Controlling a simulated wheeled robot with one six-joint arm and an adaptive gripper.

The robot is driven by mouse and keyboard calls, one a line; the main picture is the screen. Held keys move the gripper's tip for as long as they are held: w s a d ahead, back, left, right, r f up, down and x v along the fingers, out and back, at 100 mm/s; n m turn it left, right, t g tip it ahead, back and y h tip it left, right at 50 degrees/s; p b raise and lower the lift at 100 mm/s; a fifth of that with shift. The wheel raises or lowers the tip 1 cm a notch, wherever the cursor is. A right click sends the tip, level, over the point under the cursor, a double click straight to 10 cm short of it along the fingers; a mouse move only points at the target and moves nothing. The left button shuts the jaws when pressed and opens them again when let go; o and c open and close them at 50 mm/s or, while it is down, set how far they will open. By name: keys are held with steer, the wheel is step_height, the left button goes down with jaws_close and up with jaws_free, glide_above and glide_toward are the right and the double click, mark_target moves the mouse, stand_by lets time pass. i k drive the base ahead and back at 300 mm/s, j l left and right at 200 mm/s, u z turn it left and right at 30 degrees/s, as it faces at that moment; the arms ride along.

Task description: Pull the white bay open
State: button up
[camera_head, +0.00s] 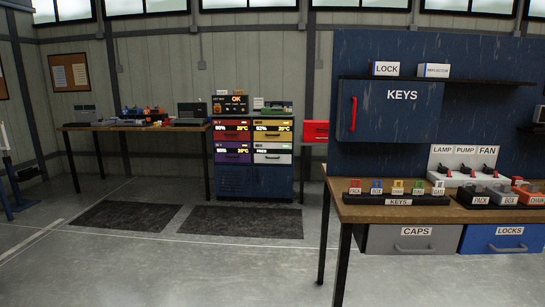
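The white bay (272,158) is the lower right drawer of a dark blue charging cabinet (235,181) across the room. It looks flush with its neighbours and shut, with a small handle on its front. A red bay (231,136) is at upper left, a yellow bay (272,136) above the white one, and a purple bay (231,158) to its left. Small displays sit above the bays; the one over the white bay is too small to read surely. My gripper is not in view.
A wooden bench (448,214) with a KEYS tray (397,200) and drawers stands close at right. A cluttered table (93,127) is left of the cabinet. Dark mats (241,222) lie before the cabinet. The grey floor (170,268) in the left and middle is free.

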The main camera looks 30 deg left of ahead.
mark_target(267, 152)
steer(key=i+j+u, duration=0.25)
steer(key=j+u, duration=0.15)
steer(key=j, duration=0.25)
steer(key=i+j+u, duration=0.85)
steer(key=j, duration=0.15)
steer(key=i+j+u, duration=0.4)
steer(key=i+j+z, duration=0.15)
steer(key=i, duration=0.75)
steer(key=i+l+z, duration=0.15)
steer(key=i+z, duration=0.2)
steer(key=i, duration=0.45)
steer(key=i+j+z, duration=0.1)
steer(key=i+z, duration=0.25)
steer(key=i, duration=0.45)
steer(key=i+l, duration=0.15)
steer(key=i, duration=0.3)
steer(key=i+l, duration=0.1)
steer(key=i, duration=0.4)
steer(key=i+l+u, duration=0.1)
steer(key=i, duration=0.35)
steer(key=i+l, duration=0.25)
steer(key=i, duration=0.25)
steer(key=i+l+z, duration=0.1)
steer(key=i+l, duration=0.3)
steer(key=l, duration=0.2)
